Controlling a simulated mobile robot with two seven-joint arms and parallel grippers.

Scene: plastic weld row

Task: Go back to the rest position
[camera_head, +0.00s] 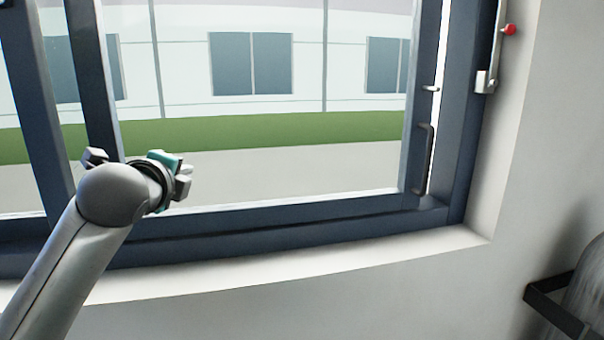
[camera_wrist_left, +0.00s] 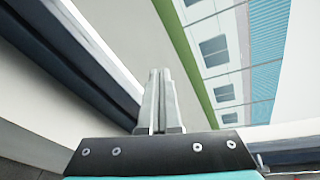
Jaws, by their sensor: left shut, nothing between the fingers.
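My left gripper (camera_head: 168,172) is at the end of my grey arm, which comes in from the lower left in the head view. It is in front of the lower left part of a dark-framed window (camera_head: 300,222). Its fingertips are hard to make out there. In the left wrist view the two fingers of my left gripper (camera_wrist_left: 159,78) are pressed together with nothing between them. My right gripper is in neither view.
A pale sill (camera_head: 330,262) runs under the window. A dark handle (camera_head: 425,160) is on the frame at right, and a lever with a red knob (camera_head: 509,29) is on the wall beside it. A black bracket (camera_head: 556,308) juts out at lower right.

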